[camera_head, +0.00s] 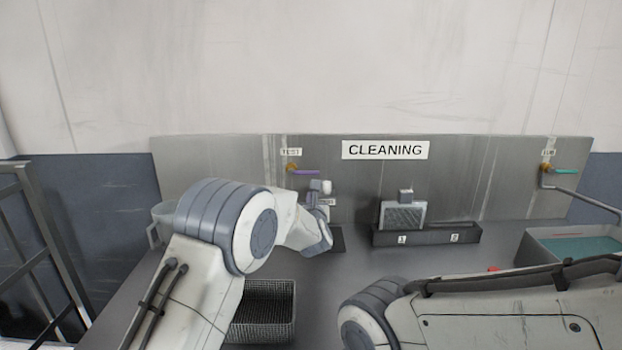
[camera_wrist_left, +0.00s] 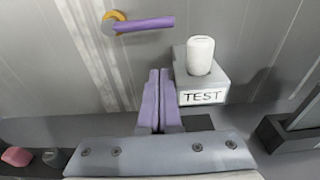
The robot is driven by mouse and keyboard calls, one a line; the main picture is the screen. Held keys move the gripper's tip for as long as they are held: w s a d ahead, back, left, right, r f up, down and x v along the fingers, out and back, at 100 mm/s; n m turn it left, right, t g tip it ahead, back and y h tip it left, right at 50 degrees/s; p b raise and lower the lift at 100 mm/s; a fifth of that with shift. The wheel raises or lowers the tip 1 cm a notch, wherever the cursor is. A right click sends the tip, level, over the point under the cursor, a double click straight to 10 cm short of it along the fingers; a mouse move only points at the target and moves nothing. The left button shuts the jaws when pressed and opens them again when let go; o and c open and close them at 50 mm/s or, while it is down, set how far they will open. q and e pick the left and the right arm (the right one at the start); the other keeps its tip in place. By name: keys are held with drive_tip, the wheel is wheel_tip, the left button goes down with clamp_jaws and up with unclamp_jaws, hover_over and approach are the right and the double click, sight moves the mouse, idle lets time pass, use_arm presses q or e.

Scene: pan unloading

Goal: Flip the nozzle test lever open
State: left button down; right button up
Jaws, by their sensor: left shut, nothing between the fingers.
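The test lever is a purple bar (camera_head: 306,172) on a brass-orange valve (camera_head: 291,167) under a small TEST sign on the steel back panel. It lies nearly level and points right; in the left wrist view the lever (camera_wrist_left: 145,24) is at the top, its yellow-ringed pivot at its left end. My left gripper (camera_wrist_left: 158,76) is shut and empty, its fingertips below the lever and apart from it. In the head view my left wrist hides most of the gripper. A white nozzle-like cylinder (camera_wrist_left: 200,54) stands on a grey TEST block (camera_wrist_left: 206,84) right of the fingers.
A dark two-slot rack (camera_head: 428,236) holds a metal filter piece (camera_head: 403,214) in slot 1. A wire basket (camera_head: 264,310) is by my left arm. A basin (camera_head: 575,245) and a second, teal lever (camera_head: 566,170) are at the right. My right arm spans the lower right.

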sight(305, 173)
use_arm(q)
drive_tip(key=w+r+p, duration=0.3)
drive_tip(key=shift+w+r, duration=0.1)
drive_tip(key=shift+r, duration=0.15)
idle(0.5)
